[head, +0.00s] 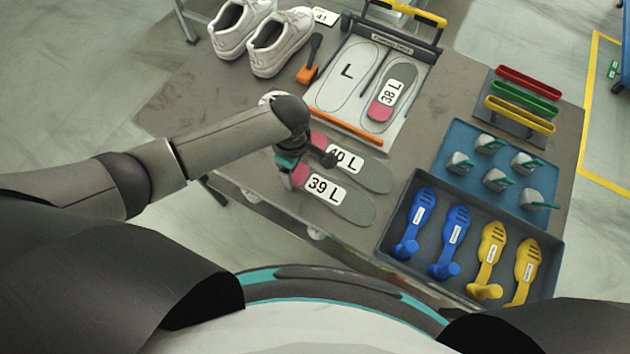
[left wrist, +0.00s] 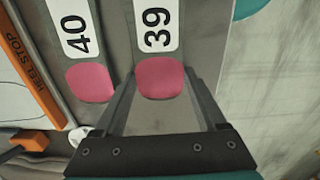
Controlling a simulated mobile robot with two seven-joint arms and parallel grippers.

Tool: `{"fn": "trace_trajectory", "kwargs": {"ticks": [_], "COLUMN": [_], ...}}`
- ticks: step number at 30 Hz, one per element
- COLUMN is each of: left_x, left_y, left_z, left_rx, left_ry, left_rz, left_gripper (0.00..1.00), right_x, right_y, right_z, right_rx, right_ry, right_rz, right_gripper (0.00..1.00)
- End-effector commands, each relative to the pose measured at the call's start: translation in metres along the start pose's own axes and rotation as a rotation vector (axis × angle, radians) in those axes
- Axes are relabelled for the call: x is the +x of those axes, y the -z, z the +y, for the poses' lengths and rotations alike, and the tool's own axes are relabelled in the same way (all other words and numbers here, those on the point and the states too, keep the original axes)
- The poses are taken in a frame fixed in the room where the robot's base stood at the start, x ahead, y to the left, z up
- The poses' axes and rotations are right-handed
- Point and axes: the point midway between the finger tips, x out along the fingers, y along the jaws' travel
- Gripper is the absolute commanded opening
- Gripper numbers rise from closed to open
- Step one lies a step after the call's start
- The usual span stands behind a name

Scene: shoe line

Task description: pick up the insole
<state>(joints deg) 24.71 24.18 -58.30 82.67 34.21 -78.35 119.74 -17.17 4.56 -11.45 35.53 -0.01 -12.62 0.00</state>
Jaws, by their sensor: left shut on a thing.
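The insole marked 39 L (head: 345,205), grey with a pink heel, is at the table's front edge. The left wrist view shows its pink heel (left wrist: 160,78) between the two fingers. My left gripper (head: 297,177) is shut on this heel end. I cannot tell whether the insole is off the table. The insole marked 40 L (head: 370,175) lies beside it, its pink heel partly hidden by my gripper. The insole marked 38 L (head: 393,92) lies on the white outlined board (head: 338,108). My right gripper is not in view.
The board has an orange heel stop (head: 345,127) along its near edge. White shoes (head: 280,42) and an orange-and-black tool (head: 308,72) are behind. A dark tray (head: 387,243) with blue and yellow shoe trees and a blue mat (head: 455,135) lie to the right.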

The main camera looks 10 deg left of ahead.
Motion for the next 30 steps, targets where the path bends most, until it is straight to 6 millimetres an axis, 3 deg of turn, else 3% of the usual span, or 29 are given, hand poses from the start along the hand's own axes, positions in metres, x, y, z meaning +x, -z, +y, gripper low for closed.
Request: {"fn": "trace_trajectory", "kwargs": {"ticks": [1, 11, 23, 30], "left_x": [0.000, 0.000, -0.009, -0.050], "left_y": [0.000, 0.000, 0.000, 0.000], "left_z": [0.000, 0.000, 0.000, 0.001], "left_rx": [0.000, 0.000, 0.000, 0.000], "left_ry": [0.000, 0.000, 0.000, -0.003], "left_rz": [0.000, 0.000, 0.000, -0.002], "left_gripper": [0.57, 0.20, 0.19, 0.19], "right_x": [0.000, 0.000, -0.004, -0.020], "right_y": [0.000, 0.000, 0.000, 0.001], "right_z": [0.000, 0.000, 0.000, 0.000], "right_rx": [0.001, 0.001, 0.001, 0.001], "right_ry": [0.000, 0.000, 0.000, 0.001], "right_rz": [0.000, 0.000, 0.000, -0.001], "right_gripper": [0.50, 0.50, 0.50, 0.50]}}
